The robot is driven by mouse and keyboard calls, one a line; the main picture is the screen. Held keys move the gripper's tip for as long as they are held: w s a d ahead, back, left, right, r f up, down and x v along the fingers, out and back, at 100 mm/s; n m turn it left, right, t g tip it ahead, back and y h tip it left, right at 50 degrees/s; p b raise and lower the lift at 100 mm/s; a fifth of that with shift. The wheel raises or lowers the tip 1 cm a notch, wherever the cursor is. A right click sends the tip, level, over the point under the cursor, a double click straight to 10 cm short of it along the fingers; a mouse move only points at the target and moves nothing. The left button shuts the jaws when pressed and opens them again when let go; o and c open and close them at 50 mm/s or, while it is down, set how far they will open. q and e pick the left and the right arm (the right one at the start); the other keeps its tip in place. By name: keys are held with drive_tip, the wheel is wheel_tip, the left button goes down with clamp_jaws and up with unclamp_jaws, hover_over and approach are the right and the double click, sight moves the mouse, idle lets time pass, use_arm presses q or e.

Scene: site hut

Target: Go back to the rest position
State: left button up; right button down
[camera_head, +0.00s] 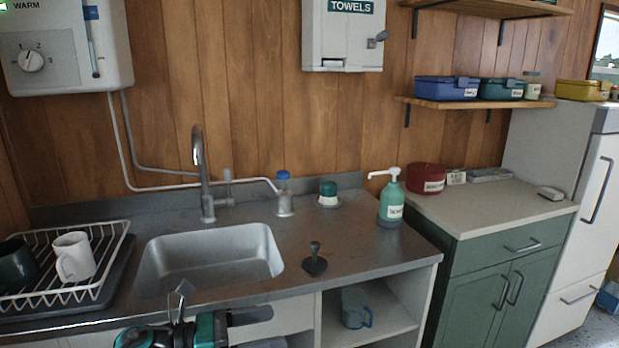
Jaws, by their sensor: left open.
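My left gripper (216,303) shows at the bottom edge, in front of the sink counter. Its dark fingers are apart, with nothing visible between them. Teal and black parts of my left arm show below it, cut off by the frame edge. My right gripper is not in view.
The steel counter holds a sink (210,262), a tap (205,180), a black plug (315,262), a soap pump bottle (391,200) and a dish rack (118,262) with two mugs. A blue jug (355,307) stands on the shelf below. Green cabinet (490,300) and fridge (590,180) stand right.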

use_arm(q)
drive_tip(key=s+a+f+m+t+y, duration=0.2)
drive_tip(key=s+a+f+m+y, duration=0.2)
drive_tip(key=m, duration=0.9)
drive_tip(key=s+a+f+m+t+y, duration=0.3)
drive_tip(key=s+a+f+m+y, duration=0.2)
drive_tip(key=s+f+m+y, duration=0.5)
drive_tip(key=s+f+m, duration=0.4)
drive_tip(key=f, duration=0.2)
drive_tip(key=shift+s+a+y, duration=0.3)
